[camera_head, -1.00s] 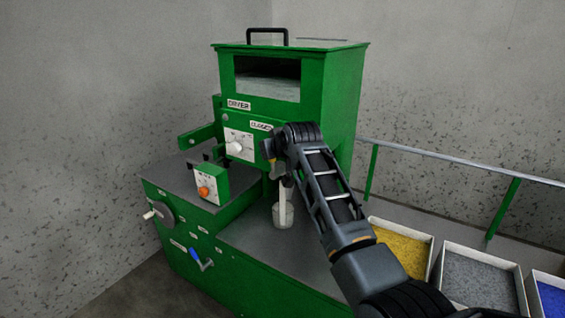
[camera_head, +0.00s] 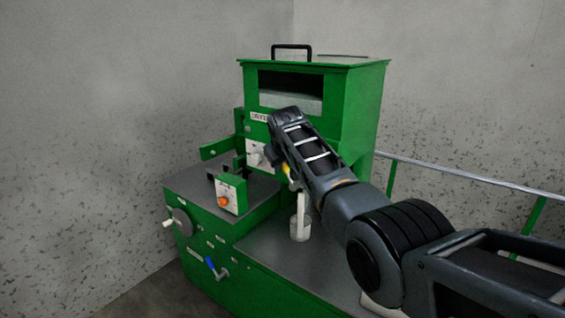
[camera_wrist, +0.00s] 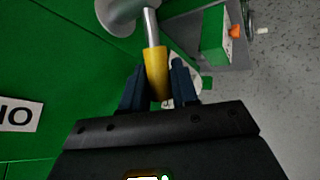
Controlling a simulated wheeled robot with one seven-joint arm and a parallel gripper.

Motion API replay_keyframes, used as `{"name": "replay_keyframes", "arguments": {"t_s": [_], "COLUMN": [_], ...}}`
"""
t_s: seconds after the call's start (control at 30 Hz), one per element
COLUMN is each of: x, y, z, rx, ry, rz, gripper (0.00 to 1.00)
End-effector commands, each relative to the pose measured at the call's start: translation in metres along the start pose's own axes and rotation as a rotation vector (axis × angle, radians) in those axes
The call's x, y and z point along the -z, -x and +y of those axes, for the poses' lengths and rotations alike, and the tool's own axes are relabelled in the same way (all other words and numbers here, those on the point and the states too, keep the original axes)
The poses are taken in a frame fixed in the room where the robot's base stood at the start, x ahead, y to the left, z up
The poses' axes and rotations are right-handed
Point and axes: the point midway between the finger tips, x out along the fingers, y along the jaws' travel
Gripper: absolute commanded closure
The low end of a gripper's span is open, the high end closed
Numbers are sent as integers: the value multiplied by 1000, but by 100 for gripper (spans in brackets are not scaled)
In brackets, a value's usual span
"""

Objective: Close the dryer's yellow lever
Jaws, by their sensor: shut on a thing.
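The dryer (camera_head: 350,95) is a green machine with a dark opening in its upper front. In the wrist view the yellow lever (camera_wrist: 155,66) has a yellow grip on a metal rod, which runs up to a round grey hub (camera_wrist: 122,12). My gripper (camera_wrist: 161,82) is shut on the yellow grip, with one dark finger on each side of it. In the head view a small bit of yellow (camera_head: 286,169) shows beside my wrist, and my arm hides most of the lever and the gripper.
A control box with an orange knob (camera_head: 223,201) stands left of the arm. A white knob panel (camera_head: 256,154) is on the dryer's front. A pale cup-like part (camera_head: 300,225) stands on the grey surface below the arm. A rail (camera_head: 470,177) runs at the right.

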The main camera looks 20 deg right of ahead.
Motion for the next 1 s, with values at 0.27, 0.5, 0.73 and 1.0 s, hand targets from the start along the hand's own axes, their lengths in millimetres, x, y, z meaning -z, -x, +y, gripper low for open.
{"name": "replay_keyframes", "arguments": {"t_s": [0.27,0.5,0.73,1.0], "x": [0,0,0,0], "y": [0,0,3,28], "z": [-1,-1,-1,-1], "rx": [-1,0,-1,-1], "ry": [4,3,2,3], "rz": [1,1,1,4], "gripper": [100,65,65,65]}}
